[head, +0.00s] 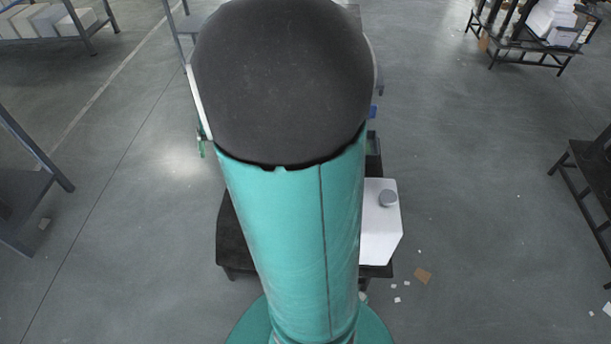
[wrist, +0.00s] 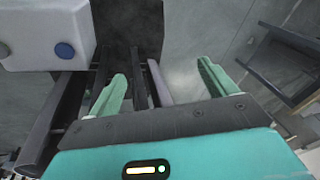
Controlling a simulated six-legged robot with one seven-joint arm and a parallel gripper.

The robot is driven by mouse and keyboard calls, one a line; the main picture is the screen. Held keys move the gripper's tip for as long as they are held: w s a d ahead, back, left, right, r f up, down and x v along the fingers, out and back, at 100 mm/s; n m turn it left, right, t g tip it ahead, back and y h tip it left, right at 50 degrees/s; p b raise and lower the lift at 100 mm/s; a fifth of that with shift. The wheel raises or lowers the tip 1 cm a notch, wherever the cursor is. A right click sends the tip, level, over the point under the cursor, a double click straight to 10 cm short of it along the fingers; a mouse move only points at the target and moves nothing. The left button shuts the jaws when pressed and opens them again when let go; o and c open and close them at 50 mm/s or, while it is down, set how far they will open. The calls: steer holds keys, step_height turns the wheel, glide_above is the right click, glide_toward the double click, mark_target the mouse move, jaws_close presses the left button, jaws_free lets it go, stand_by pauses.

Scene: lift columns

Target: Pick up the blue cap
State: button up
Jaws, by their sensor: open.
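The blue cap (wrist: 65,50) is a small round disc on the face of a white container (wrist: 30,22) at the upper left of the wrist view. My gripper (wrist: 162,70) is open, with its two green fingers spread wide and nothing seen held between them. The blue cap lies to the left of the left finger, apart from it. In the head view my arm covers the middle, and I cannot make out the blue cap or the fingers clearly there.
A grey cap (wrist: 4,49) sits on the same white container. Racks stand around; open floor lies on both sides.

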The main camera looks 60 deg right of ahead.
steer(key=s+d+f+m+g, duration=0.1)
steer(key=s+d+f+m, duration=0.1)
steer(key=s+d+f, duration=0.5)
steer(key=s+d+f+m+g, duration=0.1)
steer(key=s+d+f+m, duration=0.2)
steer(key=d+f, duration=0.65)
steer(key=s+d+f+m+g, duration=0.1)
steer(key=s+d+f+m, duration=0.1)
steer(key=s+d+f, duration=0.5)
steer(key=shift+h, duration=0.3)
steer(key=f, duration=0.3)
steer(key=w+d+f, duration=0.1)
steer(key=f, duration=0.2)
steer(key=w+d+f, duration=0.1)
steer(key=f, duration=0.2)
steer(key=shift+d+f, duration=0.1)
steer(key=shift+d, duration=0.05)
steer(key=f, duration=0.5)
steer(key=shift+d, duration=0.3)
steer(key=shift+c, duration=0.2)
steer(key=c, duration=1)
